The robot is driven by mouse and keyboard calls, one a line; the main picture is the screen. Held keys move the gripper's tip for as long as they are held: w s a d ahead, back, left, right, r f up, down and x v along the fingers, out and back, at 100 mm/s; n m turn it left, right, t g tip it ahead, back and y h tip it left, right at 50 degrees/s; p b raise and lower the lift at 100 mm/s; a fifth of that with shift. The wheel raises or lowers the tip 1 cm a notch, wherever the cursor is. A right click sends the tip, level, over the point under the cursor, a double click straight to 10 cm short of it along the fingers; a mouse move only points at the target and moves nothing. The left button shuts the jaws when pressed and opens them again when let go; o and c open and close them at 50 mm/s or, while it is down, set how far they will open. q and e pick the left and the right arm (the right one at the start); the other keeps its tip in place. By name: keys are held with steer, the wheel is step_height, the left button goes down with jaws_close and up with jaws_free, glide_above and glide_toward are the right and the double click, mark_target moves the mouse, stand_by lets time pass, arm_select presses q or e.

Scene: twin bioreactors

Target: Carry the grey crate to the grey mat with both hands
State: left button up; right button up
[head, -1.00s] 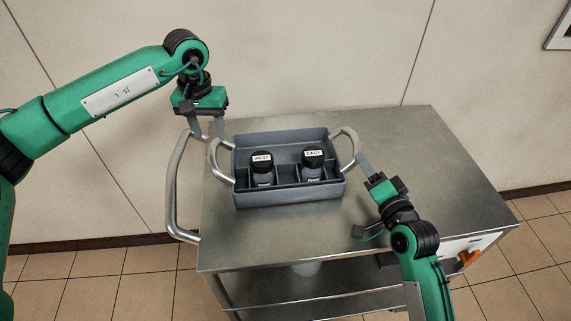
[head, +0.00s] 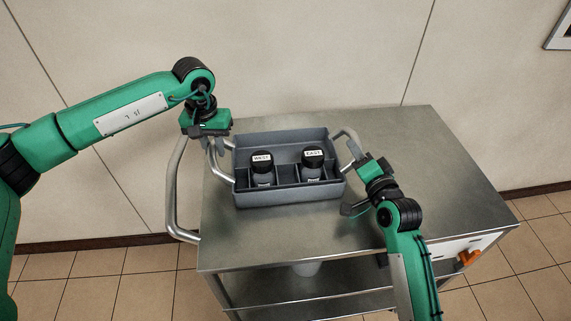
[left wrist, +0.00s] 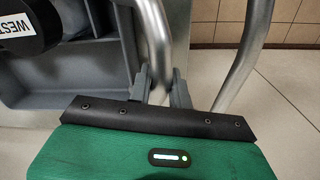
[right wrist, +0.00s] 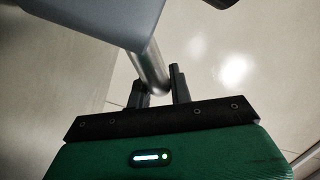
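The grey crate (head: 290,198) sits on the steel cart top, with a curved metal handle at each end. It holds two dark-capped bottles, labelled WEST (head: 262,168) and EAST (head: 313,165). My left gripper (head: 212,148) is at the crate's left handle; in the left wrist view its fingers (left wrist: 160,88) stand close on both sides of the handle tube. My right gripper (head: 357,162) is at the right handle; in the right wrist view its fingers (right wrist: 158,90) also close in on the tube. The fingertips are partly hidden in the head view. No grey mat shows.
The steel cart (head: 420,150) has bare top to the right of the crate and in front of it. Its push handle (head: 172,190) rises at the left, close to my left gripper. A wall stands behind; tiled floor lies around.

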arm_select(q)
steer(key=shift+r, duration=0.25)
jaws_close()
arm_select(e)
steer(key=shift+r, duration=0.2)
jaws_close()
